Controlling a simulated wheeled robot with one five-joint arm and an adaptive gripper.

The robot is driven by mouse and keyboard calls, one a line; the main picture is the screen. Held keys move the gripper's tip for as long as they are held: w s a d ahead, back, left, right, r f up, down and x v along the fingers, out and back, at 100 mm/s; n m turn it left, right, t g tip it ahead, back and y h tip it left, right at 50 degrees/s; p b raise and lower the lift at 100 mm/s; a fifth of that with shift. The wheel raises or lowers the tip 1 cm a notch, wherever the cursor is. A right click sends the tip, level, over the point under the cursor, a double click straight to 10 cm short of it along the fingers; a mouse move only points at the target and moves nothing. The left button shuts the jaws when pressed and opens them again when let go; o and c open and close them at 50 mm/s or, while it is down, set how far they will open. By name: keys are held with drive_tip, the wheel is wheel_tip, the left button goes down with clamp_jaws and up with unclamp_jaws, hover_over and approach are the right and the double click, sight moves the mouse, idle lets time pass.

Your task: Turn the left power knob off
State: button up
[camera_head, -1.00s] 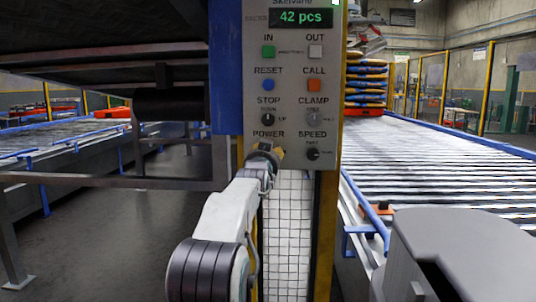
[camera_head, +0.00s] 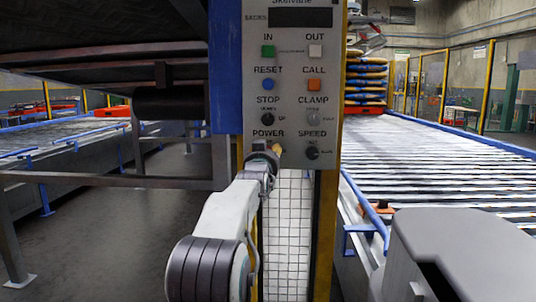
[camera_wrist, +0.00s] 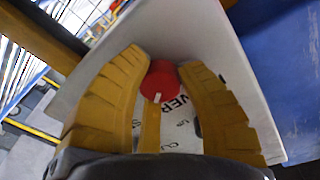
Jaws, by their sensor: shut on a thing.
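The control panel (camera_head: 290,55) stands upright in the middle of the head view. Its counter display (camera_head: 300,18) is dark. The POWER label (camera_head: 268,133) is at the panel's lower left, and my gripper (camera_head: 268,152) covers the knob beneath it. In the wrist view the red power knob (camera_wrist: 161,80) with a white pointer mark sits between the yellow fingers of my gripper (camera_wrist: 165,88). The fingers are shut on the knob. Part of the word POWER shows beside it.
The SPEED knob (camera_head: 312,152) is right of the POWER knob, with the STOP knob (camera_head: 268,118) and CLAMP knob (camera_head: 313,118) above. A roller conveyor (camera_head: 430,160) runs at right, with stacked sacks (camera_head: 366,80) behind the panel.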

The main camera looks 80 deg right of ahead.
drive_tip(key=o, duration=1.2)
drive_tip(key=shift+w, duration=0.1)
drive_tip(key=a, duration=1.2)
drive_tip(key=shift+f, duration=0.35)
drive_tip(key=shift+w, duration=0.1)
